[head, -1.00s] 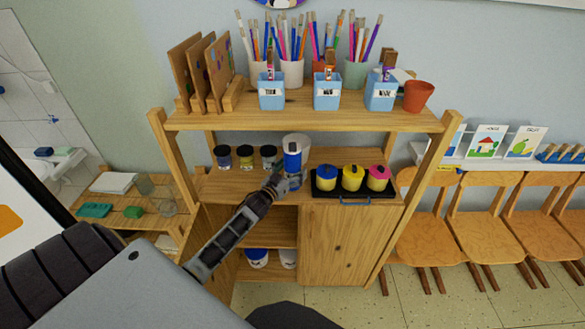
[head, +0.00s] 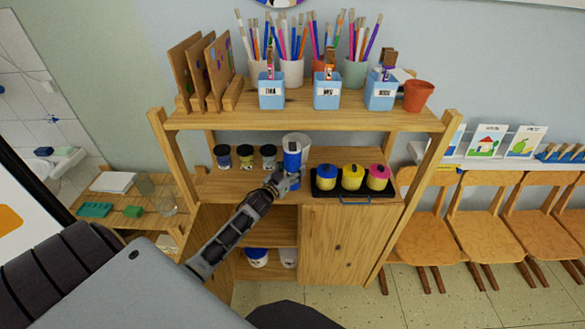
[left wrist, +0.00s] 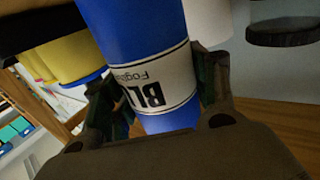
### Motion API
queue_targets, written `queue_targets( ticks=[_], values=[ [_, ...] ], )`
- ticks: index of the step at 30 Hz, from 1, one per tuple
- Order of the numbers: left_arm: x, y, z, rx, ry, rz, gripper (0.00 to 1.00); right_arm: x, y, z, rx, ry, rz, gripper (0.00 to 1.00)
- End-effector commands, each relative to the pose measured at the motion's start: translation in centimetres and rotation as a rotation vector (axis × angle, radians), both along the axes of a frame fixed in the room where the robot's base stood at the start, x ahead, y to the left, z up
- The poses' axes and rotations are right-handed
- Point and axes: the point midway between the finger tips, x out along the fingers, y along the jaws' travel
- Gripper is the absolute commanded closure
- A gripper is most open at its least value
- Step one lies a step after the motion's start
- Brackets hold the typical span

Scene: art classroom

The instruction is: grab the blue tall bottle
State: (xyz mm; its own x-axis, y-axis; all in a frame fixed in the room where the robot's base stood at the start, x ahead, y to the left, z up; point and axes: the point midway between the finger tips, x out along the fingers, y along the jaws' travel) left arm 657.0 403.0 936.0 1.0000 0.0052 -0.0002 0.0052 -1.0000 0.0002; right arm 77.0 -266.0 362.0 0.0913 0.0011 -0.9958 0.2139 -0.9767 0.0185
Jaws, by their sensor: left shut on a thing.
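The blue tall bottle (head: 292,158) has a white label band and is in the middle of the shelf unit, in front of a white cylinder. In the left wrist view the blue bottle (left wrist: 140,35) fills the middle, its label lettering upside down. My left gripper (head: 286,181) reaches in from the lower left and is shut on the bottle's lower part. The gripper's fingers show on both sides of the bottle in the left wrist view (left wrist: 160,100). Whether the bottle's base touches the shelf is hidden by the gripper. My right gripper is not in view.
The upper shelf (head: 300,119) holds brush cups and blue boxes above.

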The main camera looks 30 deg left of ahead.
Motion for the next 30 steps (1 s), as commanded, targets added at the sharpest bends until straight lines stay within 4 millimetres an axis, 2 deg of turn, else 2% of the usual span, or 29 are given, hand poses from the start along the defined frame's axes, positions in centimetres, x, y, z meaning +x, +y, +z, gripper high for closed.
queue_targets(
  ticks=[1,6,7,20,30],
  values=[
    [0.0,0.0,0.0,0.000,0.000,0.000,0.64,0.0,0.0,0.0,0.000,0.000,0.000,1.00],
    [0.0,0.0,0.0,0.000,0.000,0.000,0.86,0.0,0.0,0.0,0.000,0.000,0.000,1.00],
    [0.1,0.0,0.2,0.000,-0.005,-0.001,0.88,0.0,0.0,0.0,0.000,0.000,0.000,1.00],
    [0.1,0.0,0.9,0.002,-0.006,-0.002,0.88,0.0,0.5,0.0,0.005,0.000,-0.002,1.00],
    [0.1,0.0,4.3,0.003,-0.007,-0.002,0.88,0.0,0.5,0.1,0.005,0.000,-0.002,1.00]
  ],
)
